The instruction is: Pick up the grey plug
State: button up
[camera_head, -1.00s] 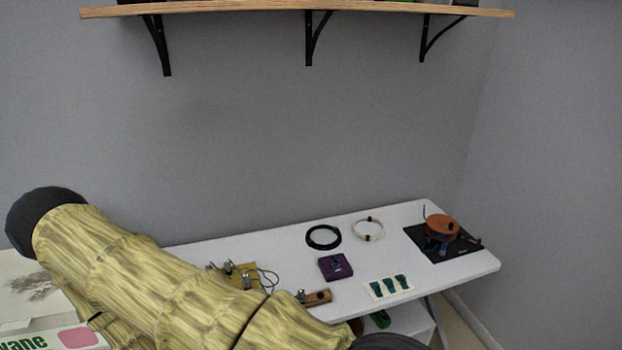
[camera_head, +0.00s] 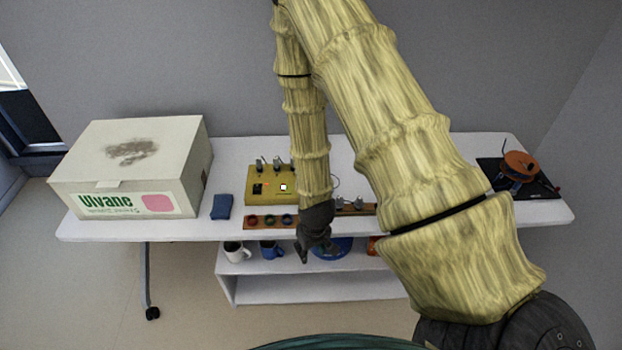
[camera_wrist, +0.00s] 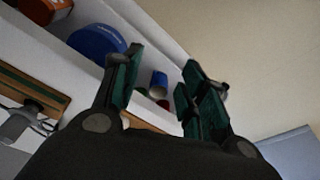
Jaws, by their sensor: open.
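Small grey plug-like pieces (camera_head: 358,203) sit on a wooden strip at the table's front edge, just right of my forearm. Others (camera_head: 260,165) stand on the yellow box (camera_head: 257,198). I cannot tell which of them is the grey plug. In the wrist view a grey plug-like piece with a cable (camera_wrist: 17,125) lies by a wooden strip (camera_wrist: 35,90) at the left edge, outside my fingers. My gripper (camera_head: 303,252) hangs in front of the table edge, pointing down. In the wrist view my gripper (camera_wrist: 163,68) is open and empty, its green-padded fingers apart.
A large carton (camera_head: 130,160) and a blue cloth-like item (camera_head: 221,207) are at the left. A black mat with an orange spool (camera_head: 519,163) is at the right.

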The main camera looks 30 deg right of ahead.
jog(key=w+d+r+t, duration=0.1)
jog(key=w+d+r, duration=0.5)
jog(key=w+r, duration=0.25)
jog(key=w+d+r+t, duration=0.1)
jog(key=w+d+r, duration=0.4)
jog(key=w+r, duration=0.3)
jog(key=f, duration=0.1)
jog(key=f+p, duration=0.1)
jog(key=f, duration=0.2)
jog(key=shift+w+d+m, duration=0.15)
jog(key=shift+w+m, duration=0.2)
jog(key=shift+m, duration=0.05)
jog(key=shift+p, duration=0.35)
jog(key=shift+w+d+f+p, duration=0.25)
jog(key=shift+w+f+p, duration=0.15)
jog(key=shift+f, duration=0.25)
jog(key=shift+w+d+f+p, duration=0.2)
jog(key=shift+w+f+p, duration=0.1)
jog(key=shift+f+p, duration=0.25)
jog(key=shift+x, duration=1.15)
jog(key=c, duration=0.7)
